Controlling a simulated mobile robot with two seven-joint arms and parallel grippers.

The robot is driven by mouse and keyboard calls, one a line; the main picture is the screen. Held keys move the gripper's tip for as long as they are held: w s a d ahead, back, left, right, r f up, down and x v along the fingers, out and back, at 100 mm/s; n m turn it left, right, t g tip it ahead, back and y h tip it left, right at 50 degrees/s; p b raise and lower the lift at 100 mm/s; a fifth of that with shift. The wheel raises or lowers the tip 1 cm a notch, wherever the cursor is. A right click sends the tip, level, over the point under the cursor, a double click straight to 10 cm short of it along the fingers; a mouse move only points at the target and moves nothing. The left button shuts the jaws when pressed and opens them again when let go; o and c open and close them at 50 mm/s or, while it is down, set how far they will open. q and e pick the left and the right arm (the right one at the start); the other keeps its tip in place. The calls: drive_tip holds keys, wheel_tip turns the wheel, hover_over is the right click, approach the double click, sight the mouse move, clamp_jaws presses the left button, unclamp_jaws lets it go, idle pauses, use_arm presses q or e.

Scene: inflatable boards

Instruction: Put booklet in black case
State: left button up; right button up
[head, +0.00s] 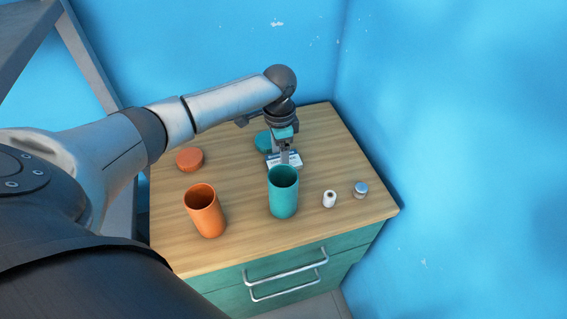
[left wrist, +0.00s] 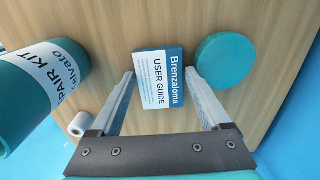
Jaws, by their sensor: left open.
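The booklet (head: 292,163) lies on the wooden cabinet top behind the teal case. In the left wrist view the booklet (left wrist: 160,85) is white and blue and reads "USER GUIDE". My left gripper (head: 284,154) is just above it, pointing down. In the left wrist view the open fingers of my left gripper (left wrist: 160,78) are on either side of the booklet, apart from it. The cylindrical cases in view are a teal one (head: 283,197), open at the top, and an orange one (head: 206,214), also open. I see no black case. My right gripper is out of view.
A teal lid (head: 263,141) lies beside the booklet, and an orange lid (head: 189,159) lies behind the orange case. A white roll (head: 329,199) and a small blue-topped jar (head: 361,189) stand at right. Blue walls close in the back and right.

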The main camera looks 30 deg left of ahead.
use_arm(q)
drive_tip(key=shift+f, duration=0.25)
drive_tip(key=shift+r, duration=0.1)
drive_tip(key=c, duration=1.2)
